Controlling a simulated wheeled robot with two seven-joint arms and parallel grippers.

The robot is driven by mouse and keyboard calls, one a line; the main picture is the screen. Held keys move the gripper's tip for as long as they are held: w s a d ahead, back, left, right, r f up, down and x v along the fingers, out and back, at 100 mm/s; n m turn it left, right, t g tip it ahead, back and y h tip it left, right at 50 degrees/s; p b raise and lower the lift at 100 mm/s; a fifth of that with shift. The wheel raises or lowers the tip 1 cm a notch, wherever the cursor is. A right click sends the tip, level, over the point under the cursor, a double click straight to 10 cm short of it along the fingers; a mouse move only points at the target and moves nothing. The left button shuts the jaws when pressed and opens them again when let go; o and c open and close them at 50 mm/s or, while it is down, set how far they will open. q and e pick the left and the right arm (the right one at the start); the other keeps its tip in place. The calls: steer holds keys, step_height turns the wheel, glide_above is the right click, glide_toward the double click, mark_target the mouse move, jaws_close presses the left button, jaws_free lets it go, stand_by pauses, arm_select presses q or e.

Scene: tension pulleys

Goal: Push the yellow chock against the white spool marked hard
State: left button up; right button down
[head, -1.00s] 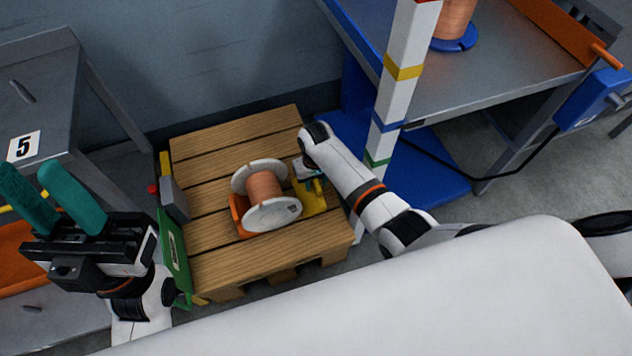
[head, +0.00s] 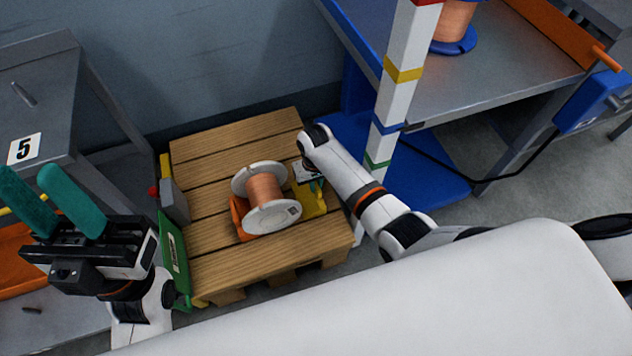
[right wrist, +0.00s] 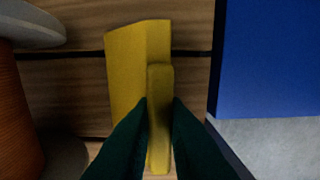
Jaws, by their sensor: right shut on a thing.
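The white spool (head: 275,216) lies on its side on the wooden pallet, wound with copper wire. It has a small dark mark on its near flange. An orange chock (head: 238,212) sits at its left side. The yellow chock (head: 314,203) is at its right side, close to the flange; I cannot tell whether they touch. In the right wrist view, my right gripper (right wrist: 159,108) is shut on the raised rib of the yellow chock (right wrist: 124,65). My left gripper (head: 50,205) is open and empty, at the left, away from the pallet.
The wooden pallet (head: 215,147) has bare slats behind and before the spool. A white post with coloured bands (head: 392,107) and a blue base (head: 430,175) stand to its right. A green panel (head: 173,250) edges its left side. A grey table marked 5 (head: 45,100) is at left.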

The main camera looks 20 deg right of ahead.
steer(key=c, duration=1.4)
jaws_free()
steer(key=shift+o, duration=0.2)
